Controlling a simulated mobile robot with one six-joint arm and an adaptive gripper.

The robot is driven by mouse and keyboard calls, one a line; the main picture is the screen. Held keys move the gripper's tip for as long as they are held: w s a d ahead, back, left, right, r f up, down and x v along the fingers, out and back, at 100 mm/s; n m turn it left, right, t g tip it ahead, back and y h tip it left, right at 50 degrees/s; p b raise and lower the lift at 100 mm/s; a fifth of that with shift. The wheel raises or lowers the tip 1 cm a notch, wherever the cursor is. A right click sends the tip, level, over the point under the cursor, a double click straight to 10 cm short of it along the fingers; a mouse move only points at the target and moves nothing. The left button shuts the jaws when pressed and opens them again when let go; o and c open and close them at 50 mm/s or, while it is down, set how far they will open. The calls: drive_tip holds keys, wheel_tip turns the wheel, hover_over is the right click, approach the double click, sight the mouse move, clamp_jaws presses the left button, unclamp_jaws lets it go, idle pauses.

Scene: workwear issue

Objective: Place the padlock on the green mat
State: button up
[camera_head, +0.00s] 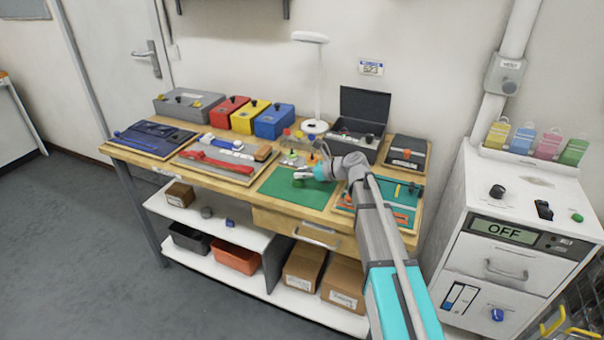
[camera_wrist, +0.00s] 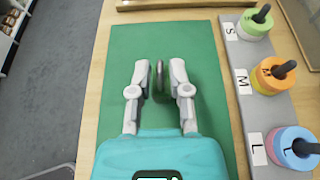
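A dark, slim, rounded thing (camera_wrist: 161,82), which I take to be the padlock, is between the two fingers of my gripper (camera_wrist: 160,77). It is seen nearly edge-on, and the fingers are close on both sides of it. In the head view my gripper (camera_head: 301,175) is low over the green mat (camera_head: 278,192), with a small green shape visible just below the fingers. The green mat also fills the middle of the wrist view (camera_wrist: 125,48). I cannot tell whether the padlock touches the mat.
A grey strip marked S, M and L with coloured ring stacks (camera_wrist: 264,78) lies right of the mat. A tray with red tools (camera_head: 215,165) is left of the mat, and an orange-and-teal tray (camera_head: 378,205) is right of it. A lamp (camera_head: 313,127) stands behind.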

drive_tip(key=shift+o, duration=0.5)
drive_tip(key=shift+r, duration=0.2)
drive_tip(key=p+v, duration=0.5)
drive_tip(key=v, duration=0.7)
drive_tip(key=shift+f, duration=0.1)
idle(1.0)
